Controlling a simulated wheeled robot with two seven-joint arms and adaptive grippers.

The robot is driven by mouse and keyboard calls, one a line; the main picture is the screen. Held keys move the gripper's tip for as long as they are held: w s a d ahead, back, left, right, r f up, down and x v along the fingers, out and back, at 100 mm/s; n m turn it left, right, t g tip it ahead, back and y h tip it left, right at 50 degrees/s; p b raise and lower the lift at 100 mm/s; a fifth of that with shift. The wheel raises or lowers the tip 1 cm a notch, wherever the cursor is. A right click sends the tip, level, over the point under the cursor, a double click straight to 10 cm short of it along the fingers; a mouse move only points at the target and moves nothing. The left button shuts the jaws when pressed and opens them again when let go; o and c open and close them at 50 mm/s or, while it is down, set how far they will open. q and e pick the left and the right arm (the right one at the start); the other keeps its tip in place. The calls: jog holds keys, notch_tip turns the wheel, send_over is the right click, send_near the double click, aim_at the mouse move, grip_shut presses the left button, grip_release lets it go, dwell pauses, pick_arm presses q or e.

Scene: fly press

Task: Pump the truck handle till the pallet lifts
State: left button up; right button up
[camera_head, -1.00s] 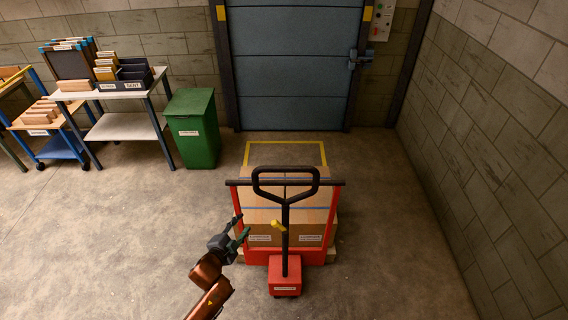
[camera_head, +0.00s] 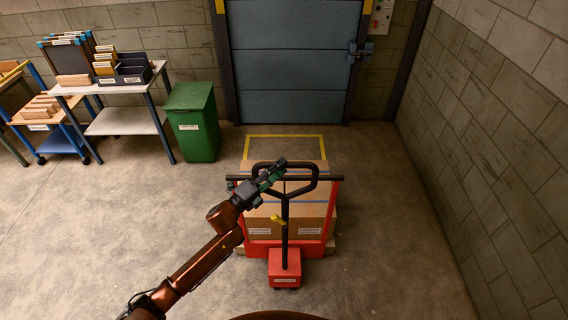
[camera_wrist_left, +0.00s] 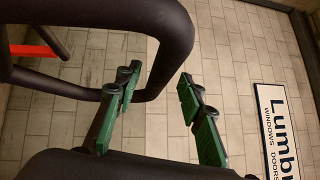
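The red pallet truck (camera_head: 284,267) stands in front of the door with its black loop handle (camera_head: 316,180) upright. A yellow lever (camera_head: 278,219) sits on the handle shaft. Cardboard boxes (camera_head: 312,208) rest on the pallet (camera_head: 331,246), whose wooden edge shows low behind the truck. My left gripper (camera_head: 274,171) is at the upper left of the loop and covers part of it. In the left wrist view its green fingers (camera_wrist_left: 156,88) are spread, with part of the black loop (camera_wrist_left: 174,35) beyond and between them; contact is unclear. My right gripper is not in view.
A green bin (camera_head: 193,125) and a table with trays (camera_head: 122,122) stand at the left. A blue door (camera_head: 292,62) is behind the yellow floor outline (camera_head: 284,135). A block wall closes the right side. The floor beside the truck is clear.

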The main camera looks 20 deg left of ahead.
pick_arm(q)
jog(key=shift+x, duration=1.35)
jog(key=shift+c, duration=0.4)
grip_shut()
jog(key=shift+f, duration=0.1)
